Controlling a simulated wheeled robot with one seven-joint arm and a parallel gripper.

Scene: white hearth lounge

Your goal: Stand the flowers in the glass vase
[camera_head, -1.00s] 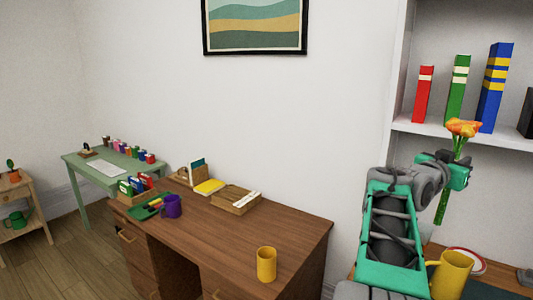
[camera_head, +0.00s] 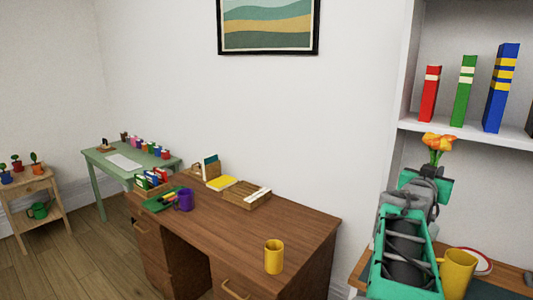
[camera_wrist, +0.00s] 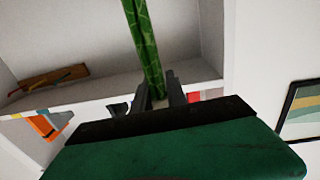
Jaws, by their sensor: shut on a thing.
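The orange flowers (camera_head: 438,142) stand upright above my gripper (camera_head: 436,184) at the right of the head view, in front of the bookcase. In the wrist view my gripper (camera_wrist: 161,98) is shut on the green stems (camera_wrist: 142,40), which run up out of the picture between its dark fingers. In the head view my arm hides the lower stems and most of the gripper. I do not see a glass vase in either view.
A brown desk (camera_head: 285,213) holds a yellow mug (camera_head: 274,257), a purple mug (camera_head: 185,200) and a wooden tray (camera_head: 247,203). Another yellow mug (camera_head: 457,272) stands beside my arm at lower right. The bookcase shelf (camera_head: 465,134) holds upright books. Floor shows at left.

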